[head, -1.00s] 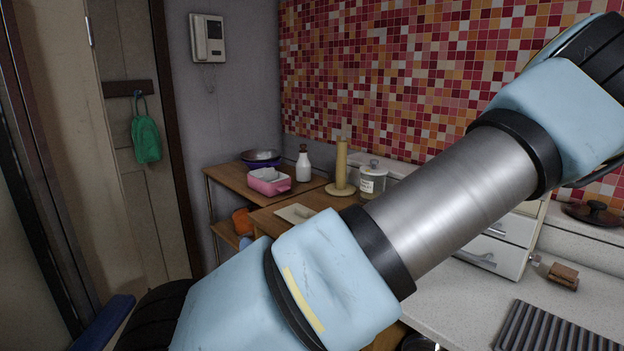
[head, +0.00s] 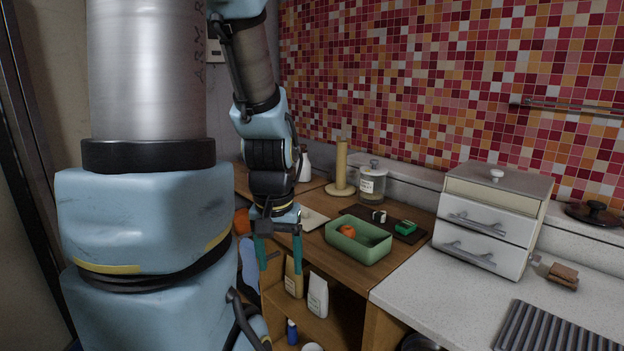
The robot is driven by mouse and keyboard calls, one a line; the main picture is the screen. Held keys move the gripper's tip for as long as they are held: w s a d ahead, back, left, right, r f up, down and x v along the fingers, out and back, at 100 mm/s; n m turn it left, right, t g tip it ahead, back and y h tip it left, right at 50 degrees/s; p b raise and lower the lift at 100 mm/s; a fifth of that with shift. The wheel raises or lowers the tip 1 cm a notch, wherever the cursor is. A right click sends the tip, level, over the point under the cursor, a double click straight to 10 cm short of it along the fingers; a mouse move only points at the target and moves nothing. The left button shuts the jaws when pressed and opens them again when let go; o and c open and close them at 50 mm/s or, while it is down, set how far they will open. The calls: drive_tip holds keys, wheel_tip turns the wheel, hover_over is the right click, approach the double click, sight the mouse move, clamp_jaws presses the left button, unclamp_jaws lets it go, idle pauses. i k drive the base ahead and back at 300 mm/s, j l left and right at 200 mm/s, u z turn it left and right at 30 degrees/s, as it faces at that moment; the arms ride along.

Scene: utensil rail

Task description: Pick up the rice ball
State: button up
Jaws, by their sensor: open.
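The rice ball (head: 379,216) looks like a small white piece with a dark band. It sits on a dark flat board (head: 360,211) on the wooden counter, behind a green box. My gripper (head: 280,262) hangs with its fingers pointing down at the left, in front of the wooden counter's edge. Its two teal fingers are apart with nothing between them. It is well left of the rice ball and nearer to the camera.
The green box (head: 372,256) holds an orange item (head: 347,231). A green item (head: 406,227) lies on the board's right part. A glass jar (head: 373,187) and wooden post (head: 341,168) stand behind. A white drawer unit (head: 489,228) is at right. Bags stand on the shelf below.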

sight(380, 216)
drive_tip(key=i+j, duration=0.3)
drive_tip(key=i, duration=0.25)
drive_tip(key=i+j+z, duration=0.1)
drive_tip(key=i+j, duration=0.15)
drive_tip(key=i, duration=0.25)
